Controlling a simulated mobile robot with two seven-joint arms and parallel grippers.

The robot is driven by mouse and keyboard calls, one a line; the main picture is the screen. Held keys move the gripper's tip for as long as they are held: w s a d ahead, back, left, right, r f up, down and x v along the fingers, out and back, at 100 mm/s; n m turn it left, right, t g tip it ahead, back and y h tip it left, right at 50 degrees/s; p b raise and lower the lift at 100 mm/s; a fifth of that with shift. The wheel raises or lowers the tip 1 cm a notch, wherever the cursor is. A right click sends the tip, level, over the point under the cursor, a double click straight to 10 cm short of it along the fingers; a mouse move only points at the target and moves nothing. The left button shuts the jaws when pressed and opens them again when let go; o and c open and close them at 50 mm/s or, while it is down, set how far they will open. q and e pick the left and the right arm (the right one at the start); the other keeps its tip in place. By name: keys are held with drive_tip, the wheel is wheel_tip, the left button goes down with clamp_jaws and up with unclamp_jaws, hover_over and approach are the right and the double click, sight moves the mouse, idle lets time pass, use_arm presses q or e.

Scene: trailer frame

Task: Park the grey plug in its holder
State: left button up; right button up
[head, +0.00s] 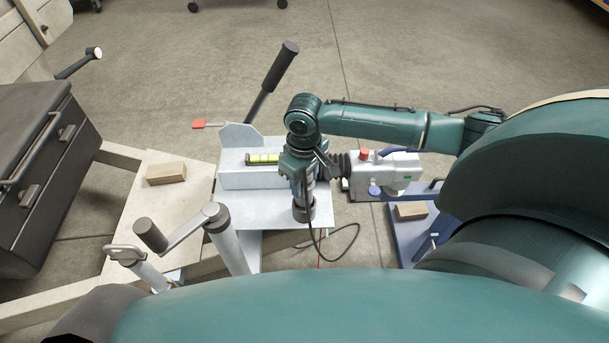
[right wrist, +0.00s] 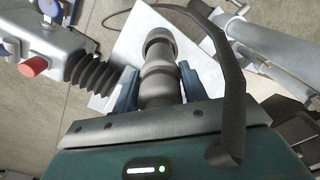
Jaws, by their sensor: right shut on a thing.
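The grey plug (head: 303,212) is a ribbed cylinder pointing down below my right gripper (head: 304,178) in the head view. In the right wrist view the plug (right wrist: 158,58) sits between the two blue-grey fingers of the right gripper (right wrist: 158,90), which is shut on it. Its dark cable (head: 340,248) loops out to the right, and the cable also arches across the right wrist view (right wrist: 235,85). The plug is over the pale metal plate (head: 285,213); I cannot tell whether it touches it. I cannot make out the holder. My left gripper is not in view.
A coupling head with a red knob (head: 365,154) stands close right of the gripper. A lever (head: 270,80) rises behind. A level (head: 263,158) lies on the metal box. A crank (head: 180,232) stands front left. A wood block (head: 166,173) and dark toolbox (head: 38,165) are left.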

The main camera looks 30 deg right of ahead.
idle(0.8)
drive_tip(key=shift+p, duration=0.7)
drive_tip(key=shift+f, duration=0.2)
drive_tip(key=shift+f, duration=0.9)
drive_tip(key=shift+f, duration=0.75)
drive_tip(key=shift+f+b, duration=0.45)
drive_tip(key=shift+f, duration=0.3)
drive_tip(key=o, duration=1.2)
